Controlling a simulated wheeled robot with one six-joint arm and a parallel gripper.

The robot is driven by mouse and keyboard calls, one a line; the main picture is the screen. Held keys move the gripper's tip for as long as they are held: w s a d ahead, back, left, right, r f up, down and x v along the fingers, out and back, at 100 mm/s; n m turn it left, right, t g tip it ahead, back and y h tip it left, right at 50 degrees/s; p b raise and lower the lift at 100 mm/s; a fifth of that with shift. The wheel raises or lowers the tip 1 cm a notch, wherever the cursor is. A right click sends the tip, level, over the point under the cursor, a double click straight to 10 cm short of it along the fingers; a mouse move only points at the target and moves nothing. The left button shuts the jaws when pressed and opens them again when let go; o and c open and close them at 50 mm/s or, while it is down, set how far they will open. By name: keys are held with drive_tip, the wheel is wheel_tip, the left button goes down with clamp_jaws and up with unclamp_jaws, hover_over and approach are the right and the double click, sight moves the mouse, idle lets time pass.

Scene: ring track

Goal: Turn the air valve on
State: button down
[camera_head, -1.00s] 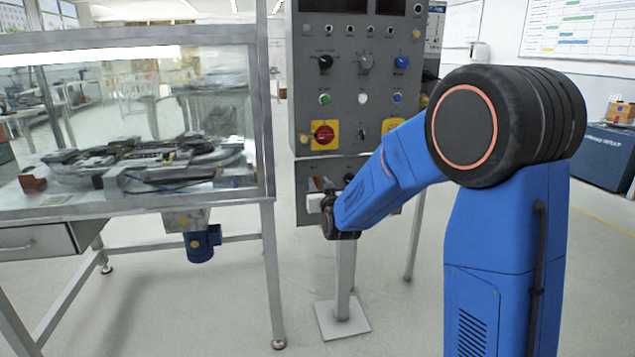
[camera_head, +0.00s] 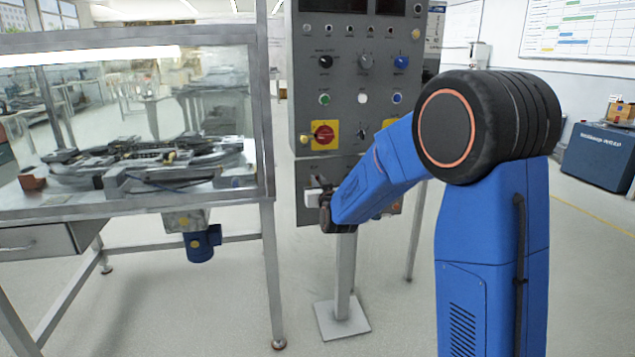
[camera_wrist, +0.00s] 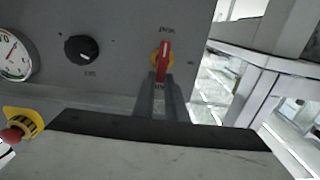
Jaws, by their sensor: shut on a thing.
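The air valve (camera_wrist: 164,62) shows in the wrist view as a red handle on a yellow round base, on a grey panel. Its red handle stands nearly upright in that view. My gripper (camera_wrist: 160,84) reaches up to the lower part of the handle, and its two narrow fingers are closed on it. In the head view my arm comes down from the right to the lower part of the grey control panel (camera_head: 345,75). My wrist hides most of the valve there, and the fingertips are hard to make out.
In the wrist view a black knob (camera_wrist: 82,49), a pressure gauge (camera_wrist: 14,55) and a red-and-yellow emergency button (camera_wrist: 20,125) sit to the left. A glass-walled machine table (camera_head: 130,205) stands left of the panel. A post on a base plate (camera_head: 342,320) stands below it.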

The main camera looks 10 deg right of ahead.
drive_tip(key=shift+d+m, duration=0.1)
drive_tip(key=shift+m, duration=0.2)
drive_tip(key=shift+d+f+m, duration=0.45)
drive_tip(key=shift+f+m, duration=0.05)
drive_tip(key=shift+m, duration=2.4)
drive_tip(key=shift+d+f+m, duration=0.45)
drive_tip(key=shift+f+m, duration=0.05)
drive_tip(key=shift+m, duration=2.4)
drive_tip(key=shift+d+f+m, duration=0.45)
drive_tip(key=shift+f+m, duration=0.05)
drive_tip(key=shift+m, duration=2.4)
drive_tip(key=c, duration=1.8)
unclamp_jaws()
drive_tip(key=s, duration=1.7)
drive_tip(key=shift+s, duration=0.2)
